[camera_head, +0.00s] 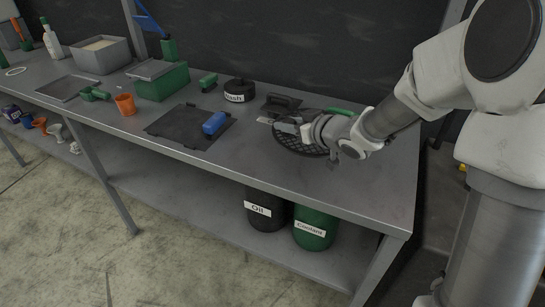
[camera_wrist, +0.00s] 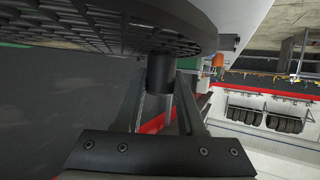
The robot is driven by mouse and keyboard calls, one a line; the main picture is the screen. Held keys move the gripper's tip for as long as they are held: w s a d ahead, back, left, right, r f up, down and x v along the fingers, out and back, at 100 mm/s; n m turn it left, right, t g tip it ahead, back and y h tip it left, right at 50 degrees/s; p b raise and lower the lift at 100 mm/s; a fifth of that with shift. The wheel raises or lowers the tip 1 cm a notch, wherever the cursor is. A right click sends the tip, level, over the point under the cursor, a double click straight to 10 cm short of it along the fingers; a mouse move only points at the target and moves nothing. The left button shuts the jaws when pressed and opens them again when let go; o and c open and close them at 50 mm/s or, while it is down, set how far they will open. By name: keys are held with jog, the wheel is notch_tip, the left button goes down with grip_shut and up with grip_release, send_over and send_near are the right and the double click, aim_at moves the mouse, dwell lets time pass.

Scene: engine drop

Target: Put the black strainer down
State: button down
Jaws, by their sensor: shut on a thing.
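The black strainer (camera_head: 293,143) is a round, dark mesh disc over the right part of the grey workbench. I cannot tell from these frames whether the strainer touches the bench top.
The grey workbench (camera_head: 255,172) has bare room in front of the strainer. A black trowel (camera_head: 283,101), a green-handled item (camera_head: 340,111) and a "Wash" container (camera_head: 239,90) are close by.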

jog(key=a+f, duration=0.1)
jog(key=s+a+f+b, duration=0.1)
jog(key=a, duration=0.1)
jog(key=s+a+f, duration=0.1)
jog(key=shift+a+b, duration=0.3)
jog(key=shift+b, duration=0.05)
jog(key=shift+f+b, duration=0.75)
jog(key=shift+f, duration=1.2)
jog(key=shift+f, duration=0.1)
jog(key=c, duration=0.5)
grip_release()
jog(key=shift+f, duration=0.1)
